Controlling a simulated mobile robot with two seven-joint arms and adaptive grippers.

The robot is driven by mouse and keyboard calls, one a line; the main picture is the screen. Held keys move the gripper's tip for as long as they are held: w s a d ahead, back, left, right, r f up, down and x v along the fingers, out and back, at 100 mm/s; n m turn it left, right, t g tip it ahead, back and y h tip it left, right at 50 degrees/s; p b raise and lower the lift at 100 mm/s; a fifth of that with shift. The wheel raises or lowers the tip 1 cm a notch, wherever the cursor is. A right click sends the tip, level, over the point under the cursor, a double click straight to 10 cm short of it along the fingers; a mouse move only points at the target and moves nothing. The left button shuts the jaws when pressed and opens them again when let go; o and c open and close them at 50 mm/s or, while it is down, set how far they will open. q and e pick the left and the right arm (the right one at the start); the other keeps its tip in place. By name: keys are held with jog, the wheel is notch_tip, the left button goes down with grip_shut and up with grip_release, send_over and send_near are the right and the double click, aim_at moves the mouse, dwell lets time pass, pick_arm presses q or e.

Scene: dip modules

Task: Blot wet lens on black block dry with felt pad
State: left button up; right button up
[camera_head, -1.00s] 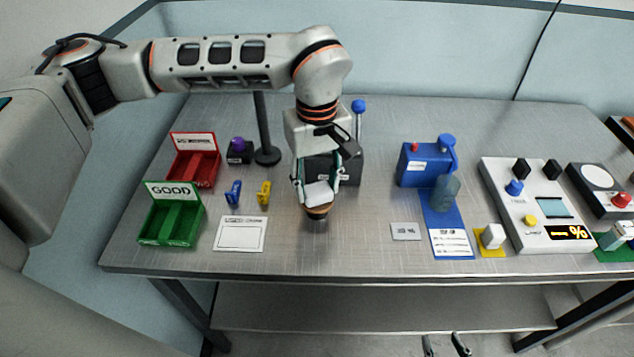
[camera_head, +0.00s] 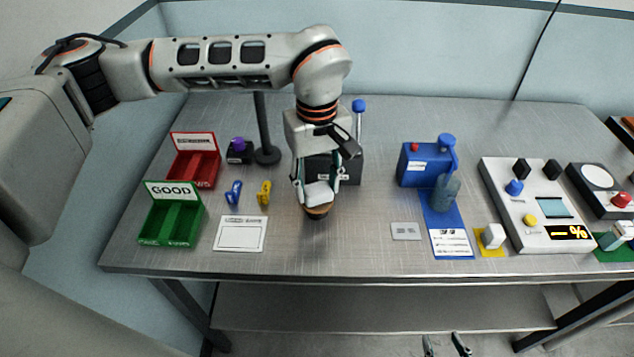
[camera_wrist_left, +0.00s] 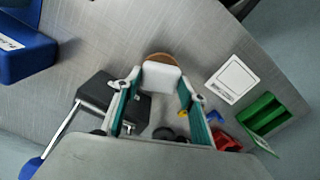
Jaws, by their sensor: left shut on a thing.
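My left gripper (camera_head: 318,188) is shut on a white block with a tan, rounded underside, which looks like the felt pad (camera_head: 318,206). The pad also shows between the fingers in the left wrist view (camera_wrist_left: 161,77). A dark patch lies directly under it; I cannot tell whether it is a shadow or a block, or whether the pad touches it. A small black block (camera_head: 238,157) with a purple dome stands at the back left, apart from the gripper. No wet lens can be clearly made out. My right gripper (camera_head: 445,346) is open and empty at the bottom edge.
A dark grey box (camera_head: 352,170) with a blue-knobbed lever stands behind the left gripper. Red (camera_head: 195,165) and green (camera_head: 172,225) trays are left; a blue device (camera_head: 422,165) and grey console (camera_head: 525,212) are right. The table's front middle is clear.

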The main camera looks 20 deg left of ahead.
pick_arm(q)
jog(key=shift+r+p, duration=1.25)
jog(key=shift+r, duration=0.5)
jog(key=shift+r+p, duration=1.45)
jog(key=shift+r, duration=0.8)
